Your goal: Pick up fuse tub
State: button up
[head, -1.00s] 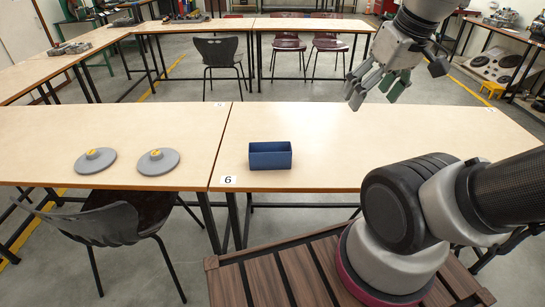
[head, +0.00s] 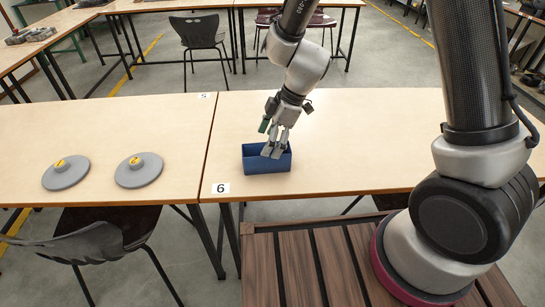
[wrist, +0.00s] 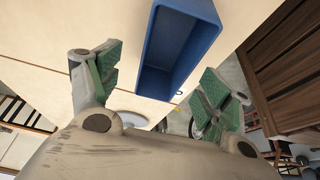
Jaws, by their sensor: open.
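The blue open-topped tub (head: 267,166) stands upright on the wooden table, behind the label 6. It looks empty in the wrist view, where the tub (wrist: 170,82) lies ahead, between the two finger pads. My gripper (head: 273,143) points down over the tub in the head view and hides part of its back and right side. My gripper (wrist: 160,85) is open, with green pads apart on either side of the tub in the wrist view. I cannot tell whether a finger touches the tub.
Two grey discs with yellow-marked knobs, one (head: 66,172) and another (head: 139,170), lie on the left table (head: 110,125). The table right of the tub (head: 370,125) is clear. A black chair (head: 85,245) stands at the near left.

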aim_at(262, 159)
jog(key=x, duration=0.7)
jog(key=shift+s+d, duration=0.1)
jog(key=shift+s, duration=0.15)
jog(key=shift+f, duration=0.25)
dwell(0.3)
jog(key=c, duration=1.1)
